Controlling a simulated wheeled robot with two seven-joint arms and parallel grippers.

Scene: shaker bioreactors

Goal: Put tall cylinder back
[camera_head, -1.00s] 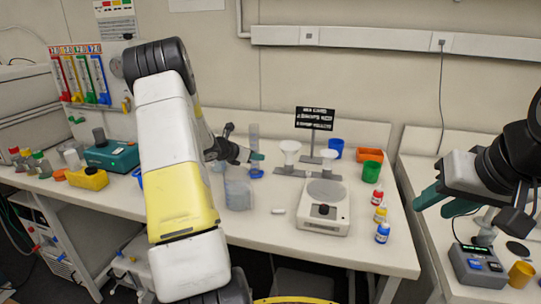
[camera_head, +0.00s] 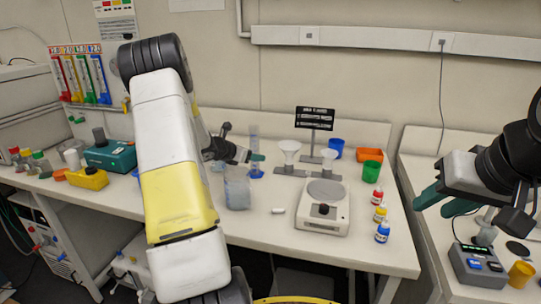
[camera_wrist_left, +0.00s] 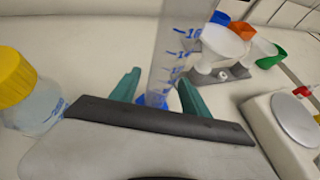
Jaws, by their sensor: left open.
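The tall cylinder (camera_head: 254,134) is clear with blue markings and a blue base, and stands upright on the bench. It also shows in the left wrist view (camera_wrist_left: 184,45), its top cut off by the frame. My left gripper (camera_head: 252,157) is low beside it. In the left wrist view, the green fingers of my left gripper (camera_wrist_left: 158,92) are open, one to each side of the cylinder's lower part. Contact with the cylinder cannot be made out. My right gripper (camera_head: 440,202) is open and empty at the right, above the side bench.
A clear container (camera_head: 237,188) stands just in front of the cylinder. White funnels (camera_head: 289,153) on a stand and a balance (camera_head: 323,208) are to its right. A yellow-capped bottle (camera_wrist_left: 22,90) is left of my left gripper. Small bottles (camera_head: 382,231) line the right edge.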

